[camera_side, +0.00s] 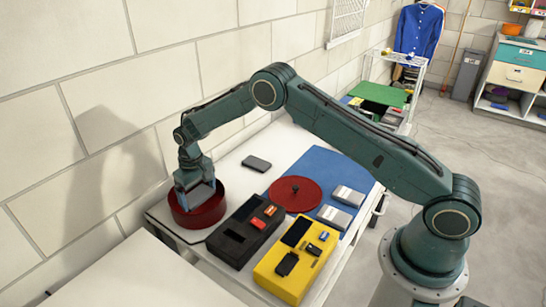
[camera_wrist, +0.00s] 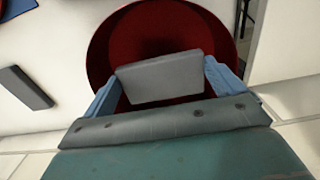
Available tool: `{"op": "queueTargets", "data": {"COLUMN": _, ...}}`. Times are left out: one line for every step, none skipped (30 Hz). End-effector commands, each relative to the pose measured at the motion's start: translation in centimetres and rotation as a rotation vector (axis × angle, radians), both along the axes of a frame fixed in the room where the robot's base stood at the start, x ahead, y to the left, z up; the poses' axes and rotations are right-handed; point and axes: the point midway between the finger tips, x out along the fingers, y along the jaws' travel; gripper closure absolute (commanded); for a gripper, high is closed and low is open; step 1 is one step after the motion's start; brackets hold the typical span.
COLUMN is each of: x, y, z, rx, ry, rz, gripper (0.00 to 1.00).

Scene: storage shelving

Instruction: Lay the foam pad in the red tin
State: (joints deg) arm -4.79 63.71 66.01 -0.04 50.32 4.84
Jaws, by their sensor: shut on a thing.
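The red tin (camera_side: 197,212) is round and open, at the left end of the white table against the wall. It also shows in the wrist view (camera_wrist: 101,45). My gripper (camera_side: 196,190) points down at the tin's mouth, its two blue fingers shut on the grey foam pad (camera_wrist: 160,77). The pad lies between the fingers over the tin's dark red inside, slightly tilted in the wrist view. I cannot tell whether the pad touches the tin's floor. The side view shows little of the pad between the fingers.
A round red lid with a knob (camera_side: 294,190) lies on the blue mat (camera_side: 318,165). A dark grey block (camera_side: 256,163) lies behind. A black tray (camera_side: 232,240) stands close right of the tin, then a yellow tray (camera_side: 268,270). The wall is close behind the tin.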

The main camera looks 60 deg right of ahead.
Motion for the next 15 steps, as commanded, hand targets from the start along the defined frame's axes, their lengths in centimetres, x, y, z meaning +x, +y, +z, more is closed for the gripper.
{"op": "queueTargets", "data": {"x": -0.1, "y": 0.0, "z": -0.7, "rx": 0.0, "ry": 0.002, "rz": 0.0, "gripper": 0.27}}
{"op": "queueTargets", "data": {"x": -0.1, "y": 0.0, "z": -1.0, "rx": 0.0, "ry": 0.003, "rz": 0.0, "gripper": 0.27}}
{"op": "queueTargets", "data": {"x": -0.1, "y": 0.0, "z": -1.5, "rx": 0.0, "ry": 0.003, "rz": 0.0, "gripper": 0.27}}
{"op": "queueTargets", "data": {"x": -0.1, "y": 0.0, "z": -1.9, "rx": 0.0, "ry": 0.003, "rz": 0.0, "gripper": 0.27}}
{"op": "queueTargets", "data": {"x": 0.0, "y": 0.0, "z": -2.2, "rx": 0.0, "ry": 0.002, "rz": 0.0, "gripper": 0.27}}
{"op": "queueTargets", "data": {"x": 0.0, "y": 0.0, "z": -2.6, "rx": 0.0, "ry": 0.002, "rz": 0.0, "gripper": 0.27}}
{"op": "queueTargets", "data": {"x": 0.0, "y": 0.0, "z": -2.9, "rx": 0.0, "ry": 0.001, "rz": 0.0, "gripper": 0.27}}
{"op": "queueTargets", "data": {"x": 0.0, "y": 0.0, "z": -3.1, "rx": 0.0, "ry": 0.001, "rz": 0.0, "gripper": 0.27}}
{"op": "queueTargets", "data": {"x": 0.0, "y": 0.0, "z": -3.3, "rx": 0.0, "ry": 0.0, "rz": 0.0, "gripper": 0.27}}
{"op": "queueTargets", "data": {"x": 0.0, "y": 0.0, "z": -3.3, "rx": 0.0, "ry": 0.0, "rz": 0.0, "gripper": 0.27}}
{"op": "queueTargets", "data": {"x": 0.0, "y": 0.0, "z": -3.4, "rx": 0.0, "ry": 0.0, "rz": 0.0, "gripper": 0.27}}
{"op": "queueTargets", "data": {"x": 0.0, "y": 0.0, "z": -3.4, "rx": 0.0, "ry": 0.0, "rz": 0.0, "gripper": 0.27}}
{"op": "queueTargets", "data": {"x": 0.0, "y": 0.0, "z": -3.4, "rx": 0.0, "ry": 0.0, "rz": 0.0, "gripper": 0.27}}
{"op": "queueTargets", "data": {"x": 0.0, "y": 0.0, "z": -3.4, "rx": 0.0, "ry": 0.0, "rz": 0.0, "gripper": 0.27}}
{"op": "queueTargets", "data": {"x": 0.0, "y": 0.0, "z": -3.4, "rx": 0.0, "ry": 0.0, "rz": 0.0, "gripper": 0.27}}
